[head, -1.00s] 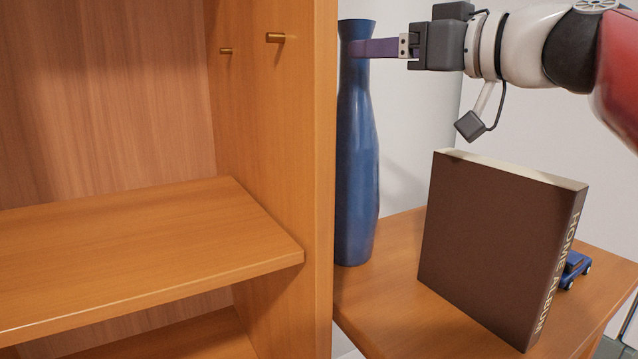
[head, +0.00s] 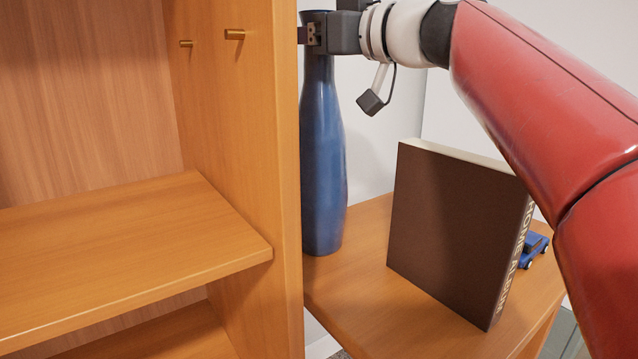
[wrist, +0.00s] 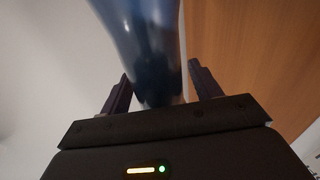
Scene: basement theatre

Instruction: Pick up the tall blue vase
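The tall blue vase (head: 322,165) stands upright on the wooden surface, close against the cabinet's side panel in the head view. My gripper (head: 304,35) is at the vase's narrow neck, just below the rim, with its fingers partly hidden behind the panel edge. In the wrist view the vase (wrist: 148,45) rises between the two dark fingers of my gripper (wrist: 158,88). The fingers are apart, one on each side of the neck, and a gap shows beside the vase.
A brown album (head: 455,235) stands upright on the wooden surface (head: 360,290) right of the vase. A small blue toy car (head: 535,248) sits behind it. The wooden cabinet (head: 285,200) with shelves and pegs is directly left of the vase.

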